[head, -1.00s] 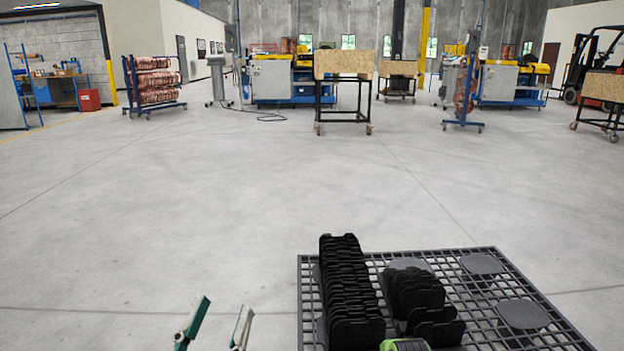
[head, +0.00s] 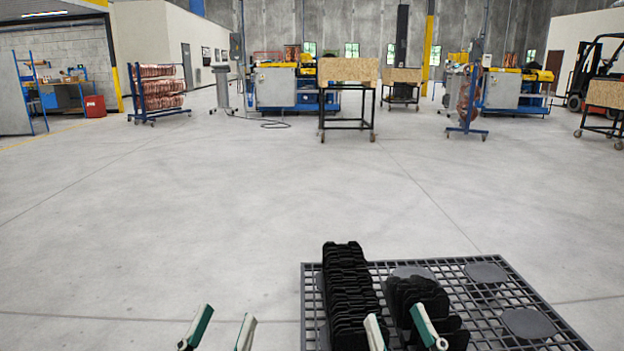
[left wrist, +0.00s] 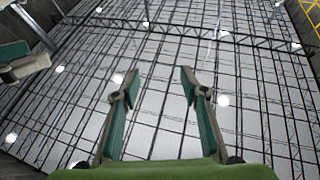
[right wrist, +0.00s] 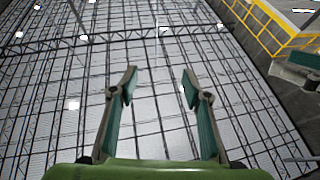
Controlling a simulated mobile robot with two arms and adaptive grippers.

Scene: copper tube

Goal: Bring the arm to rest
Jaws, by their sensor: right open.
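My left gripper (head: 218,328) stands at the bottom of the head view, left of the black grid pallet. Its fingers are apart with nothing between them, as the left wrist view (left wrist: 157,82) also shows. My right gripper (head: 395,325) is at the bottom of the head view, in front of the black parts on the pallet. Its fingers are spread and empty in the right wrist view (right wrist: 158,82). Both wrist views look up at the roof trusses, so both grippers point upward.
The black grid pallet (head: 493,296) carries two rows of black plates (head: 352,290). Open grey floor (head: 230,200) lies beyond it. Farther off stand a rack of copper tubes (head: 158,90), a wheeled wooden-topped cart (head: 347,72), machines (head: 285,85) and a forklift (head: 597,70).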

